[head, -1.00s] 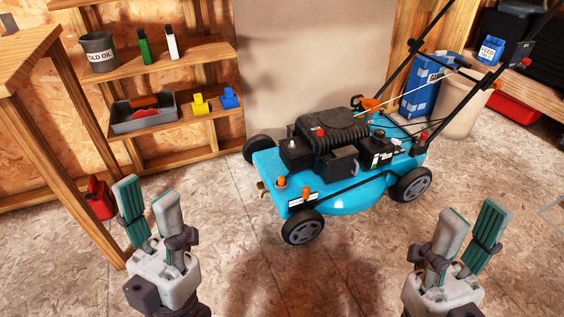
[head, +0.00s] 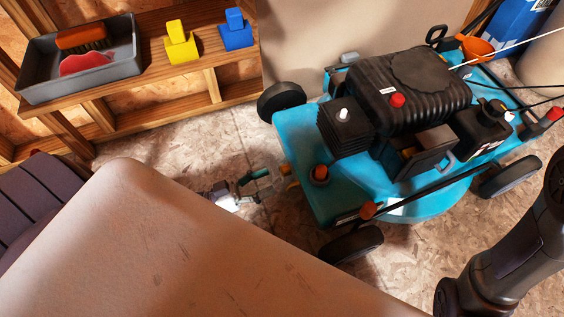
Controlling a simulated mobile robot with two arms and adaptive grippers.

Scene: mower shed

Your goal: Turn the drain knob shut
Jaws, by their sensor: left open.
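The blue mower (head: 345,190) stands on the floor right of centre. A small gap seems to show between fingertips and knob; contact is hard to tell at this size. The knob's exact angle is too small to read. My right arm shows at the lower right, but its gripper is out of view.
A wooden shelf (head: 190,75) at the upper left holds a grey tray (head: 85,72), a yellow block (head: 181,45) and a blue block (head: 236,32). An orange funnel (head: 476,48) sits at the mower's rear. A large brown shape hides the lower left floor.

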